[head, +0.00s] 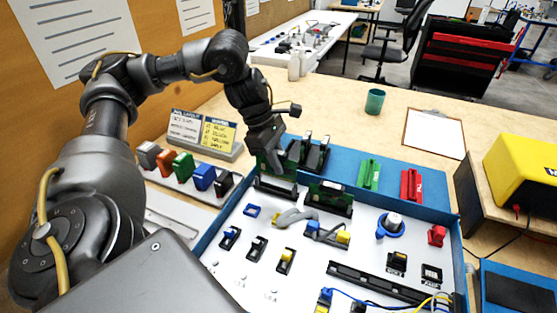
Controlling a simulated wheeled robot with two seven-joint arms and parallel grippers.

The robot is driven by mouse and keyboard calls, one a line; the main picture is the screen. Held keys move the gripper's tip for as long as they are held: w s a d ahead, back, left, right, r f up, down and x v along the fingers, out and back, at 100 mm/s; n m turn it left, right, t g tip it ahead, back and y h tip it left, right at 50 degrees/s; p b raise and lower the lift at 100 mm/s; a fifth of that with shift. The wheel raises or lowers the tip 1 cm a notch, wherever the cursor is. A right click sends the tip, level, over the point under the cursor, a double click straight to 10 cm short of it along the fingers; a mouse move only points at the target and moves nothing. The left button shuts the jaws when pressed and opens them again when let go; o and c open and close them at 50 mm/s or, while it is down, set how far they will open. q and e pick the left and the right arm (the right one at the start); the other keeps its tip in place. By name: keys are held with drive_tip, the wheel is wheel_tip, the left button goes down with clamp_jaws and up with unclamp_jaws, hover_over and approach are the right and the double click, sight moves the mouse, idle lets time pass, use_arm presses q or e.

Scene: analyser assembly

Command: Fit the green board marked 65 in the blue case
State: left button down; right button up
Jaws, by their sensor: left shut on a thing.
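My left gripper (268,143) reaches down over the back left corner of the blue case (208,238). It is shut on a dark green board (265,166), partly hidden by the gripper and the case's back wall. I cannot read a number on it. The board is upright, close to a black slot holder just inside the back wall; I cannot tell whether they touch. Another green board (326,190) stands in a black holder to its right inside the case. My right gripper is not in view.
Behind the case, a blue mat (342,160) carries black holders, a green module (369,173) and a red module (411,184). Coloured blocks stand in a row at left, below a sign stand (203,134). A green cup (375,101), clipboard (434,133) and yellow box (525,170) lie farther right.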

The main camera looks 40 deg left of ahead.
sight(278, 177)
use_arm(q)
drive_tip(key=shift+f, duration=0.15)
drive_tip(key=shift+f+b, duration=1.8)
drive_tip(key=shift+f, duration=0.4)
drive_tip(key=shift+f, duration=0.45)
idle(0.4)
drive_tip(key=c, duration=1)
unclamp_jaws()
drive_tip(key=shift+o, duration=0.2)
drive_tip(key=shift+r, duration=0.1)
drive_tip(key=shift+r+p, duration=2.75)
drive_tip(key=shift+r, duration=0.7)
